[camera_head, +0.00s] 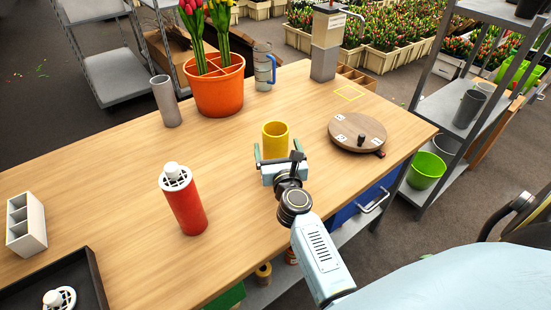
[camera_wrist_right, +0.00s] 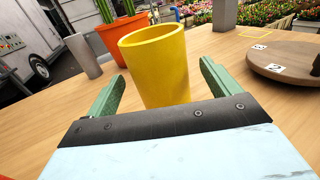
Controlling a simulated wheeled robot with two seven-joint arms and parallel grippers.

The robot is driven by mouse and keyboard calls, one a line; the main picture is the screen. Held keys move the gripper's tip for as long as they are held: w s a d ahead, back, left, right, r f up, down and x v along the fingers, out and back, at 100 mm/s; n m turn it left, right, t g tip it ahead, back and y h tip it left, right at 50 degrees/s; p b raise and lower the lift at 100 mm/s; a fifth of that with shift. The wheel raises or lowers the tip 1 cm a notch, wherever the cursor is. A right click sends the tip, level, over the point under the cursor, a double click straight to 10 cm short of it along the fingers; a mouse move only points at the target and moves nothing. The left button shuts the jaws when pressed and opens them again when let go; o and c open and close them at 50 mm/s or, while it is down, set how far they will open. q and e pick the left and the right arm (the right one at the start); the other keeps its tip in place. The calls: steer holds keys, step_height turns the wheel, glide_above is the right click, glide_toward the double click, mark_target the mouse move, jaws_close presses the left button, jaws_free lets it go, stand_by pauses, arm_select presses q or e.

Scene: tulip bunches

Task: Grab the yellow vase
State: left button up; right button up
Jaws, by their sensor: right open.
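The yellow vase (camera_head: 275,141) stands upright on the wooden table (camera_head: 100,165), near its middle. My right gripper (camera_head: 280,152) is open just in front of the vase, low over the table. In the right wrist view the yellow vase (camera_wrist_right: 157,65) rises between and beyond the two green fingers of the right gripper (camera_wrist_right: 160,88), one on each side with gaps. I cannot tell whether the vase's lower part is between the fingertips, as the gripper body hides its base in the head view. My left gripper is not in view.
A round wooden board (camera_head: 357,131) lies right of the vase. An orange pot (camera_head: 219,92) with tulips, a grey cylinder (camera_head: 165,103) and a clear jug (camera_head: 264,70) stand behind. A red canister (camera_head: 185,205) stands front left. Table between is clear.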

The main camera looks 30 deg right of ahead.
mark_target(274, 134)
steer(key=x, duration=0.3)
steer(key=shift+w+f, duration=0.1)
steer(key=shift+c, duration=0.2)
steer(key=c, duration=1.5)
steer(key=shift+c, duration=0.5)
steer(key=shift+r, duration=0.2)
